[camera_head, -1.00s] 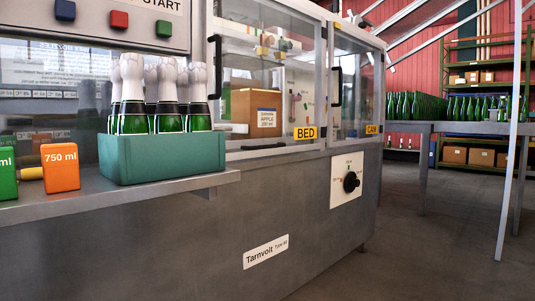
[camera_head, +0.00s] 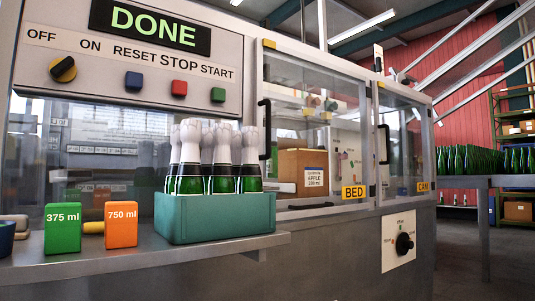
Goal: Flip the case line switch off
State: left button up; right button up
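A black rotary knob with a yellow mark (camera_head: 63,69) sits on the control panel (camera_head: 200,53) at upper left, below the words OFF and ON. Its yellow mark slants up to the right, toward the ON side. A second black rotary knob (camera_head: 404,243) sits on a white plate (camera_head: 389,257) low on the machine's front at right. The small labels around it are too small to read, and its setting is hard to tell. Neither of my grippers is in view.
The display (camera_head: 152,25) reads DONE above blue, red and green buttons. A teal crate (camera_head: 212,221) of foil-topped bottles, a green 375 ml block (camera_head: 63,232) and an orange 750 ml block (camera_head: 121,229) stand on the shelf. Floor is visible at lower right.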

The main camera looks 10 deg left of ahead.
aim_at(61, 69)
jog(key=u, duration=1.4)
